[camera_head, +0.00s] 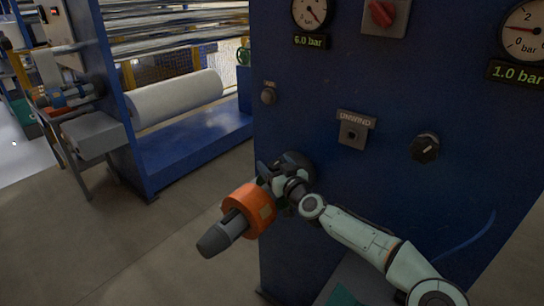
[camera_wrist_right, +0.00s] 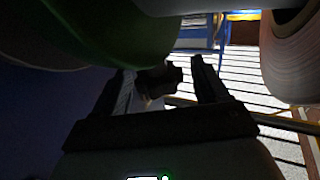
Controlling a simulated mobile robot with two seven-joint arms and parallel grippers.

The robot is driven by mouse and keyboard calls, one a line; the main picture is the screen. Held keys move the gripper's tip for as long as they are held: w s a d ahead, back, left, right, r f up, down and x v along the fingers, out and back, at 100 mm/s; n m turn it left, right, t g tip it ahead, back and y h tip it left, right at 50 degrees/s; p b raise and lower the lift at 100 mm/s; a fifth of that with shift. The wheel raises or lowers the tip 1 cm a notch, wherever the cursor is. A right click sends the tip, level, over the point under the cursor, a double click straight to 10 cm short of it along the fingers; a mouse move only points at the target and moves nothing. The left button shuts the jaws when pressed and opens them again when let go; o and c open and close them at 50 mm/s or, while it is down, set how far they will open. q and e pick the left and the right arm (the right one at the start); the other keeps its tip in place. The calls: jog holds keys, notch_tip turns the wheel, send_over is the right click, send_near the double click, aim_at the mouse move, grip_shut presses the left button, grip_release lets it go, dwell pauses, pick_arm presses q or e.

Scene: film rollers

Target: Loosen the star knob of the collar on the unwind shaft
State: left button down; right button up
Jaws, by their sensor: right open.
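The unwind shaft (camera_head: 216,240) sticks out of the blue machine panel towards the lower left, with a grey tapered end. An orange ring (camera_head: 236,200) sits around it. My right gripper (camera_head: 272,174) is at the shaft between the orange ring and the panel, and it hides much of the collar there. In the right wrist view the two dark fingers of my right gripper (camera_wrist_right: 163,85) are apart. A small dark knob-like piece (camera_wrist_right: 172,74) shows between them; whether they touch it I cannot tell. My left gripper is out of view.
The blue panel (camera_head: 400,190) carries gauges, a red switch (camera_head: 382,13), a black rotary knob (camera_head: 425,148) and an UNWIND label (camera_head: 356,119). At the left stands another blue machine with a white roll (camera_head: 180,97). The floor (camera_head: 130,235) left of the shaft is clear.

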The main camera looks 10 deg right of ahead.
jog(key=shift+p+x, duration=0.35)
jog(key=shift+x, duration=0.7)
